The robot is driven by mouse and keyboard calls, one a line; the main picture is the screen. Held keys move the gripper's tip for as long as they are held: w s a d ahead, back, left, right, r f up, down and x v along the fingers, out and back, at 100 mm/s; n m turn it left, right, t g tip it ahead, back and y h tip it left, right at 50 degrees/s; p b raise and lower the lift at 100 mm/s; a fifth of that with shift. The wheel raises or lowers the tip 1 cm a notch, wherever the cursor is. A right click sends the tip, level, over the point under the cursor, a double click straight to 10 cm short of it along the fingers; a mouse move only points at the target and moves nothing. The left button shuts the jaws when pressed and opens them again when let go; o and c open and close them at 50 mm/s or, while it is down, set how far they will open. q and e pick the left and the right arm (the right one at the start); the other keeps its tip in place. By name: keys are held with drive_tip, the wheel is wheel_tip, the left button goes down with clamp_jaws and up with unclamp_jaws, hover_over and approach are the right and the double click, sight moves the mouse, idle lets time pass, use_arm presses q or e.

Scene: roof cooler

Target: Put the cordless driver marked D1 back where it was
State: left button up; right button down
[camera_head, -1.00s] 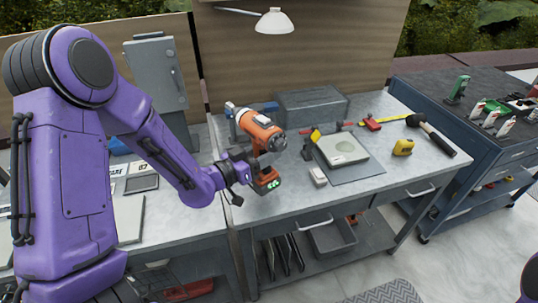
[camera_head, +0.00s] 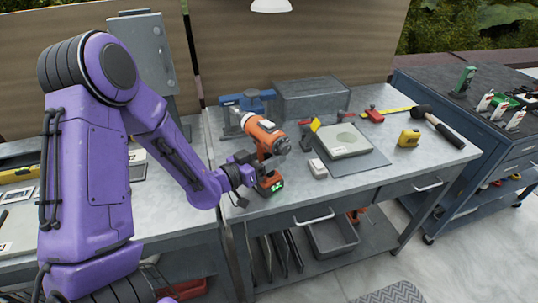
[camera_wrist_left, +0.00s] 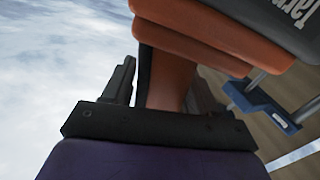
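An orange and black cordless driver (camera_head: 264,136) is upright over the left part of the metal workbench, its green-lit battery base at or just above the bench edge. My left gripper (camera_head: 250,174) is at the driver's handle, and appears closed around it. In the left wrist view the orange handle (camera_wrist_left: 172,80) rises between the dark fingers, with the driver's body above. The D1 mark is not readable. I cannot tell whether the base touches the bench. My right gripper is not in view.
A blue vise (camera_head: 247,101) and grey box (camera_head: 312,97) stand behind the driver. A grey scale (camera_head: 345,141) on a mat, a small white block (camera_head: 317,168), a yellow tape measure (camera_head: 409,138) and a hammer (camera_head: 440,128) lie to the right. A blue tool cart (camera_head: 480,140) stands far right.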

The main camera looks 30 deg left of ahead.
use_arm(q)
drive_tip(key=shift+o, duration=0.6)
drive_tip(key=shift+r, duration=0.1)
drive_tip(key=shift+r, duration=0.15)
drive_tip(key=shift+s+a, duration=0.1)
drive_tip(key=shift+s, duration=0.2)
drive_tip(key=v, duration=1.1)
drive_tip(key=shift+s+p, duration=0.2)
drive_tip(key=shift+p, duration=0.1)
